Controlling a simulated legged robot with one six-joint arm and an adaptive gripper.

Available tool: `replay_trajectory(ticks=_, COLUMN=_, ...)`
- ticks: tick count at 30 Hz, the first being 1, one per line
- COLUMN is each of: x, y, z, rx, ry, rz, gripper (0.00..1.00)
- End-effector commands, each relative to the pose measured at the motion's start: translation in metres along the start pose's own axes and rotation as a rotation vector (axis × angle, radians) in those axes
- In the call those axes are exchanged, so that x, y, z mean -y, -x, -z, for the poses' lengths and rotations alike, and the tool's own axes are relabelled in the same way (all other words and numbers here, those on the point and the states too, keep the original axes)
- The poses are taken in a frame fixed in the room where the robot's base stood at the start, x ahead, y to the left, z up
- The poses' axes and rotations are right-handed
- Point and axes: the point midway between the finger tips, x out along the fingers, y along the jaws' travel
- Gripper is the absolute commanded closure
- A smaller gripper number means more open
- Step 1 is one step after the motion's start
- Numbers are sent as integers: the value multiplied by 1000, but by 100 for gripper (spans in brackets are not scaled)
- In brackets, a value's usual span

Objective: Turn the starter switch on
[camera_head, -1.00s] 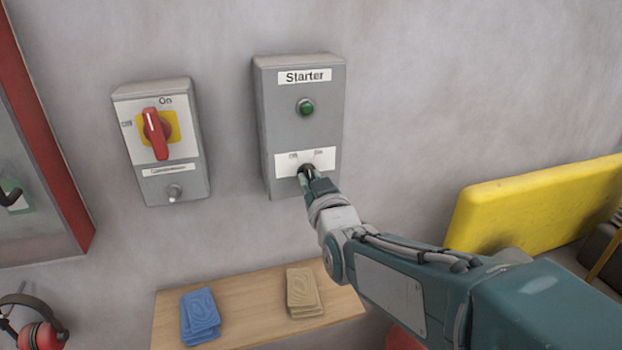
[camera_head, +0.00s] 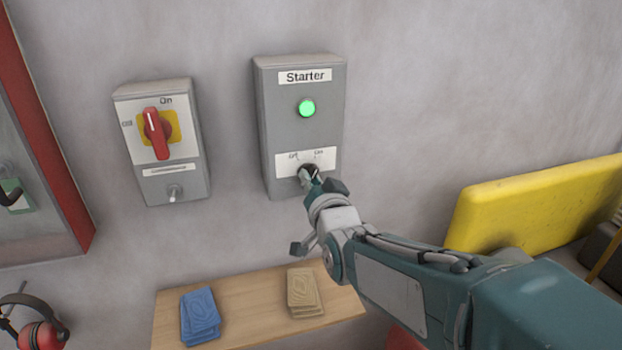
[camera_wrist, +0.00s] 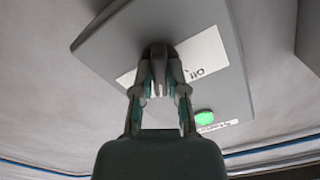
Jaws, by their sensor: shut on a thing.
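The grey Starter box (camera_head: 300,135) is on the wall, with a round lamp (camera_head: 307,108) glowing bright green. Its starter switch (camera_head: 309,172) is a small dark knob on the white Off/On label, partly hidden by my gripper (camera_head: 313,178). In the wrist view the fingers of my gripper (camera_wrist: 159,88) are closed on the switch's grey handle (camera_wrist: 158,62), with the lit lamp (camera_wrist: 204,117) below right. My wrist is rolled.
Left of it is a grey box with a red rotary switch (camera_head: 156,134) on yellow. A wooden shelf (camera_head: 250,305) below holds blue and tan stacked items. A yellow panel (camera_head: 535,205) stands at right, red headphones (camera_head: 40,335) at lower left.

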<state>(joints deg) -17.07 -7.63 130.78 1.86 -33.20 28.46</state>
Motion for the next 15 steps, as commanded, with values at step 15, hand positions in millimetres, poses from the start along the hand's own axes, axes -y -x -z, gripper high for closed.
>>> replay_trajectory(ticks=15, x=-1, y=0, z=-2, rx=5, ry=-17, rz=-3, gripper=73)
